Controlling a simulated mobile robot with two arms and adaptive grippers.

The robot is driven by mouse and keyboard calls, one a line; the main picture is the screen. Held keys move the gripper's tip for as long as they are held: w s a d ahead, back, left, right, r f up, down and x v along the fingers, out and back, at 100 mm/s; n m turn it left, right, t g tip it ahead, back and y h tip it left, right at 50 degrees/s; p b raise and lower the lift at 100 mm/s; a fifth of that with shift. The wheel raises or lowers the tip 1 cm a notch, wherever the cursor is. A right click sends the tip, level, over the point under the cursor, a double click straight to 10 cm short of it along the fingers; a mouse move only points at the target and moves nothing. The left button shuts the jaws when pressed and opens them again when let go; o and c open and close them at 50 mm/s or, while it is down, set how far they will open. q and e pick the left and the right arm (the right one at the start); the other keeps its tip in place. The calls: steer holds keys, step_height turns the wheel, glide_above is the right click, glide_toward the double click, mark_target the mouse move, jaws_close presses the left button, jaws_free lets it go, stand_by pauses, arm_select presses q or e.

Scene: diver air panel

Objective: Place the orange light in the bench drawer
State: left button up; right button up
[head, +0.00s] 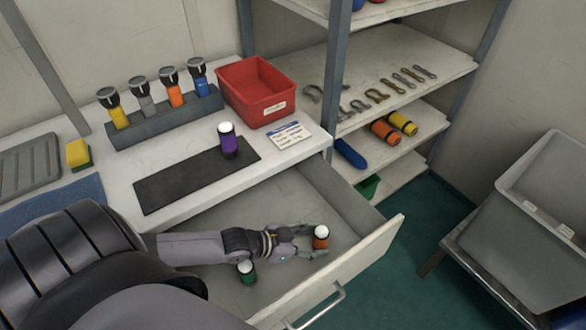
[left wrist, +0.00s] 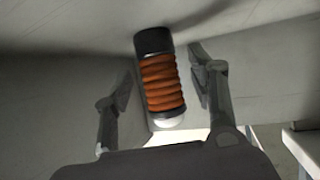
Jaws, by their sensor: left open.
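The orange light (head: 320,240), a ribbed cylinder with black ends and a white dome, stands inside the open bench drawer (head: 300,195). My left gripper (head: 313,241) reaches into the drawer, its fingers open on either side of the light. In the left wrist view the orange light (left wrist: 162,85) shows between the two spread fingers (left wrist: 160,85), with a visible gap on both sides. Its contact with the drawer floor is not clearly shown. A green light (head: 246,272) with a white dome is also in the drawer, partly hidden by my left arm. My right gripper is out of view.
On the bench, a purple light (head: 228,142) stands on a dark mat (head: 165,190). A rack (head: 160,125) of several torches and a red bin (head: 256,90) stand behind. Shelves (head: 430,65) with shackles and a grey crate (head: 545,200) are at the right.

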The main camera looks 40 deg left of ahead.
arm_select(q)
steer(key=p+v, duration=0.1)
steer(key=v, duration=0.9)
